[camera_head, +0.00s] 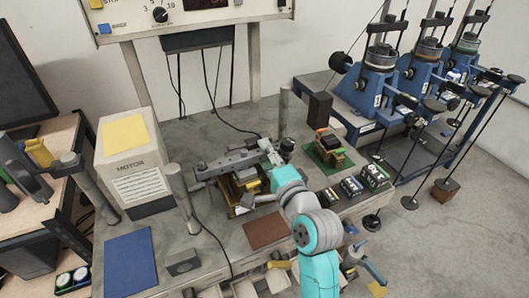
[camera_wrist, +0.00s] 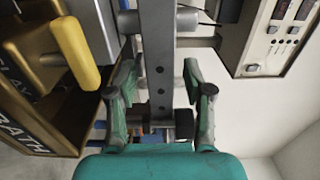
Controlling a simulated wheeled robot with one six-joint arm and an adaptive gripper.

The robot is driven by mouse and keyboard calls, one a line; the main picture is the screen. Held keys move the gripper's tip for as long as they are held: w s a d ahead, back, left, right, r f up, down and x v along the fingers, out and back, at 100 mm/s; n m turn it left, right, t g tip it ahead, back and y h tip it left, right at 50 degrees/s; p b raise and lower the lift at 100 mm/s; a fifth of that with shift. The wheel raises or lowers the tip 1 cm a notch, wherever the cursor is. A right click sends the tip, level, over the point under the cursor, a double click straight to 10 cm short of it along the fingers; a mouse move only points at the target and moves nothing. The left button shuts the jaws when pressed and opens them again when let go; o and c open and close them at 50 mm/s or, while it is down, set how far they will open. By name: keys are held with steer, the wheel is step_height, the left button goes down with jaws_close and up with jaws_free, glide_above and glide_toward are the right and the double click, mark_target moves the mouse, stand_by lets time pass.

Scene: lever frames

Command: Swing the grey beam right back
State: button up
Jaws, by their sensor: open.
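The grey beam (camera_head: 232,161) lies roughly level over the bench, left of my teal wrist in the head view. In the wrist view the beam (camera_wrist: 158,62), with a row of holes, runs down the middle between the fingers of my gripper (camera_wrist: 160,80). The fingers are open, one on each side, with a visible gap to the beam. A dark block (camera_wrist: 184,124) sits beside the beam low between the fingers. In the head view my gripper (camera_head: 281,151) is small and partly hidden by my wrist, at the beam's right end.
A white motor box (camera_head: 133,160) and a grey post (camera_head: 181,197) stand left of the beam. A green board (camera_head: 326,156) with parts and several small boxes (camera_head: 350,187) lie to the right. A yellow part (camera_wrist: 75,52) is close on the left in the wrist view.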

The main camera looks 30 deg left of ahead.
steer(key=shift+w+a, duration=0.3)
steer(key=shift+a, duration=0.05)
jaws_close()
steer(key=shift+w+a+n+g+y, duration=0.55)
steer(key=shift+a+n+g+y, duration=0.15)
steer(key=shift+a+n+g, duration=0.25)
steer(key=shift+d, duration=0.1)
jaws_free()
